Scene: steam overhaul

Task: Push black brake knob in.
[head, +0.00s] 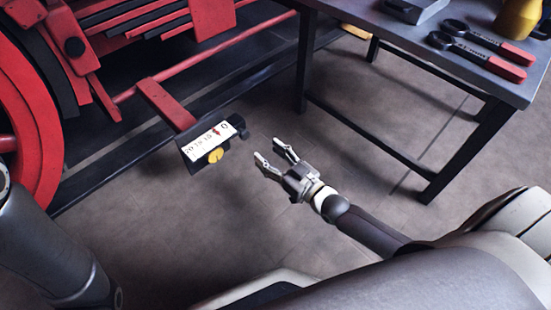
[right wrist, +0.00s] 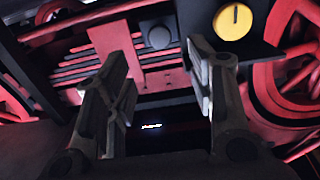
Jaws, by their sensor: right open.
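The black brake knob (head: 239,126) sticks out at the right end of a small dark control box with a white scale (head: 207,141) and a yellow knob (head: 215,155). In the right wrist view the black knob (right wrist: 156,37) is round and shows beyond and between the fingertips, with the yellow knob (right wrist: 233,20) to its right. My right gripper (head: 268,150) is open and empty, to the right of and slightly below the black knob in the head view, apart from it. My left gripper is outside the view.
The box hangs on a red bracket (head: 166,104) from red and black machinery with a large red wheel (head: 38,110) at left. A grey table (head: 425,38) with red-handled tools stands at upper right. The floor (head: 200,230) around my right gripper is clear.

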